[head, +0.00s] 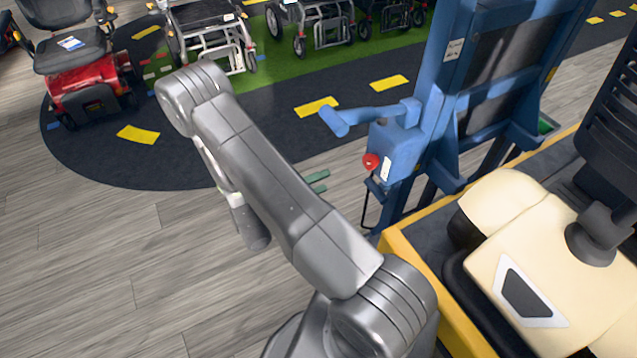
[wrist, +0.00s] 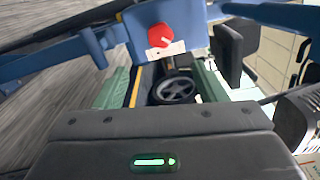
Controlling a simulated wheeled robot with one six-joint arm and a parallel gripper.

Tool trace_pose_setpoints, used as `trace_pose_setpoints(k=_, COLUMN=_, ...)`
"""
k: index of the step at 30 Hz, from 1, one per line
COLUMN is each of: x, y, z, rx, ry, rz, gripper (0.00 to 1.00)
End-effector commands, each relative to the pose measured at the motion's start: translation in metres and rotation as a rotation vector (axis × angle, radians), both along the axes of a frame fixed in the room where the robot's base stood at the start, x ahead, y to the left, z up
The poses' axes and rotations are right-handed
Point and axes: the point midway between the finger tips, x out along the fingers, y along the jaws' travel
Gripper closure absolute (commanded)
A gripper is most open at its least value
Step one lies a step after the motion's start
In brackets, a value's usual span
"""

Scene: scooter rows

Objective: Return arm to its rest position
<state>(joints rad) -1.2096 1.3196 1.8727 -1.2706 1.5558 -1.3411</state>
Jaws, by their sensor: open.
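My grey arm (head: 270,185) reaches up and then bends down over the floor in the head view. My gripper (head: 318,182) is mostly hidden behind the forearm there; only its green fingers show, left of the blue lift. In the wrist view my gripper (wrist: 161,76) has its two green fingers spread apart, with nothing held between them. A red knob (wrist: 161,36) on the blue lift shows beyond the fingers. A dark wheel shows farther off, in the gap between them.
The blue lift (head: 405,140), with its red knob (head: 371,161) and side handle (head: 360,115), stands close right of my gripper. A yellow-edged platform with a cream machine (head: 530,255) is at right. A red scooter (head: 90,85) and wheelchairs stand behind. Floor at left is clear.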

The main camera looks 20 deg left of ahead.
Motion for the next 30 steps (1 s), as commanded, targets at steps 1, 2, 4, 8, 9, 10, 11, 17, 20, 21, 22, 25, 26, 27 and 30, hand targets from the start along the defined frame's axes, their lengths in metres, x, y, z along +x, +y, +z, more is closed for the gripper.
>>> trace_pose_setpoints(k=1, x=0.000, y=0.000, z=0.000, rx=0.000, ry=0.000, rz=0.000, gripper=0.35)
trace_pose_setpoints(k=2, x=0.000, y=0.000, z=0.000, rx=0.000, ry=0.000, rz=0.000, gripper=0.35)
trace_pose_setpoints(k=4, x=0.000, y=0.000, z=0.000, rx=0.000, ry=0.000, rz=0.000, gripper=0.35)
trace_pose_setpoints(k=8, x=0.000, y=0.000, z=0.000, rx=0.000, ry=0.000, rz=0.000, gripper=0.35)
trace_pose_setpoints(k=9, x=0.001, y=-0.001, z=0.000, rx=0.000, ry=0.000, rz=0.000, gripper=0.35)
trace_pose_setpoints(k=10, x=0.002, y=-0.001, z=0.000, rx=0.000, ry=0.000, rz=-0.001, gripper=0.35)
trace_pose_setpoints(k=11, x=0.003, y=-0.002, z=0.000, rx=0.000, ry=0.000, rz=-0.001, gripper=0.35)
trace_pose_setpoints(k=17, x=0.018, y=-0.014, z=0.000, rx=-0.001, ry=0.000, rz=-0.004, gripper=0.35)
trace_pose_setpoints(k=20, x=0.028, y=-0.023, z=0.001, rx=0.000, ry=0.000, rz=-0.005, gripper=0.35)
trace_pose_setpoints(k=21, x=0.033, y=-0.026, z=0.001, rx=0.000, ry=0.000, rz=-0.005, gripper=0.35)
trace_pose_setpoints(k=22, x=0.036, y=-0.029, z=0.001, rx=0.000, ry=0.000, rz=-0.005, gripper=0.35)
trace_pose_setpoints(k=25, x=0.046, y=-0.037, z=0.001, rx=-0.001, ry=0.001, rz=-0.005, gripper=0.35)
trace_pose_setpoints(k=26, x=0.050, y=-0.040, z=0.001, rx=-0.001, ry=0.001, rz=-0.005, gripper=0.35)
trace_pose_setpoints(k=27, x=0.054, y=-0.043, z=0.001, rx=-0.001, ry=0.001, rz=-0.005, gripper=0.35)
trace_pose_setpoints(k=30, x=0.064, y=-0.051, z=0.001, rx=-0.001, ry=0.001, rz=-0.005, gripper=0.35)
